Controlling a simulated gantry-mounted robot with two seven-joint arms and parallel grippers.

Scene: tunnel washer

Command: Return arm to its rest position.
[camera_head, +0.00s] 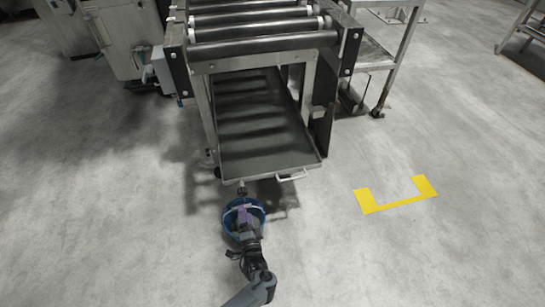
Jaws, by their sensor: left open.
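My left arm comes in from the bottom edge, and its left gripper (243,214) is near the bottom middle, in front of the tray. A round blue thing with a purple patch (242,214) shows at the gripper. I cannot tell whether it is part of the gripper or a container under it. The gripper is open, and I see nothing clearly held in it. The fingertips are too small to make out. My right gripper is not in view.
A roller conveyor (262,25) stands ahead, with a metal tray (262,135) below it and a handle (292,176) at its front. A grey machine (122,38) is at the upper left, a wheeled table (385,50) at the upper right. A yellow floor marking (400,203) lies right; floor around is clear.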

